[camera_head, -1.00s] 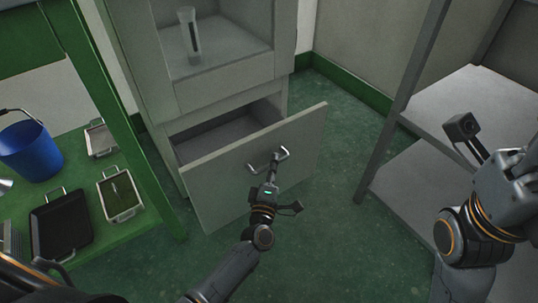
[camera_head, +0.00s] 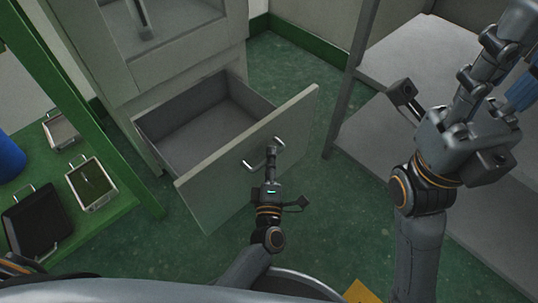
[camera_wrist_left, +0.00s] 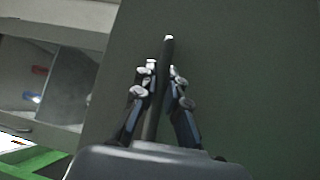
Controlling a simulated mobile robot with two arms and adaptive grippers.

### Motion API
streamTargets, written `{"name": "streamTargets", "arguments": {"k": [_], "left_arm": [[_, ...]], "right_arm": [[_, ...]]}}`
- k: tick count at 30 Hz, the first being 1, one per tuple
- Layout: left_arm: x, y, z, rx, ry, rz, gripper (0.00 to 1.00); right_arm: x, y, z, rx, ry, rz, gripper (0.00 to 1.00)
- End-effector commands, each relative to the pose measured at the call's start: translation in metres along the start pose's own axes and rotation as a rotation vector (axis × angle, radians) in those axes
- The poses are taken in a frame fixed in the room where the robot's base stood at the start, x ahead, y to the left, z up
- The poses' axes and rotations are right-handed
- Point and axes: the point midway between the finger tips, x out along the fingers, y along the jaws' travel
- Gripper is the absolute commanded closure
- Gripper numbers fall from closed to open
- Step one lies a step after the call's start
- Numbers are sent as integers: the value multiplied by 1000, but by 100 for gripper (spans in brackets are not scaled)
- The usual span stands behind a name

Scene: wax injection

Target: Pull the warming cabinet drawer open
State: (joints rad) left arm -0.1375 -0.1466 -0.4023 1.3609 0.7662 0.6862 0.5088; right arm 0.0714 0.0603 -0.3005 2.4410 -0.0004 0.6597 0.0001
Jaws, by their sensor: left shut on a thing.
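The warming cabinet (camera_head: 165,58) stands at the upper left of the head view. Its grey drawer (camera_head: 215,178) is pulled well out, and the empty inside shows. My left gripper (camera_head: 271,152) is shut on the drawer's metal bar handle (camera_head: 279,142) at the front panel. In the left wrist view the two fingers (camera_wrist_left: 160,80) close around the handle (camera_wrist_left: 167,52), in front of the plain drawer face (camera_wrist_left: 240,70). My right gripper (camera_head: 490,75) is raised at the right, away from the drawer; its finger opening is unclear.
A green bench (camera_head: 100,222) at the left carries metal trays (camera_head: 92,184), a black pan (camera_head: 38,222) and a blue bucket (camera_head: 8,158). A grey shelf unit (camera_head: 345,85) stands at the right. Green floor (camera_head: 295,75) is clear between cabinet and shelf.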

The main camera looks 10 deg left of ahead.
Motion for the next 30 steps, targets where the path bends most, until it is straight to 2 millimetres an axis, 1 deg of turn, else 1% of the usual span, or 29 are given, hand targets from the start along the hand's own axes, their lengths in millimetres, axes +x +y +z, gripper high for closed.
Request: {"name": "streamTargets", "arguments": {"k": [2, 3, 6, 14, 17, 20, 30], "left_arm": [[0, 0, 0, 0, 0, -1, 100], [0, 0, 0, 0, 0, -1, 82], [0, 0, 0, 0, 0, -1, 64], [0, 0, 0, 0, 0, -1, 64], [-4, -1, 0, 0, 0, -1, 64], [-14, -1, 0, 0, 0, -2, 64], [-67, -4, 0, 2, -4, -8, 64]], "right_arm": [[0, 0, 0, 0, 0, 0, 60], [0, 0, 0, 0, 0, 0, 60], [0, 0, 0, 0, 0, 0, 60], [-1, 0, 1, 0, -4, 1, 60], [-1, 1, 2, -1, -5, 2, 60], [-1, 0, 1, -1, -4, 2, 60], [-1, 0, 1, 0, -2, 1, 60]]}}
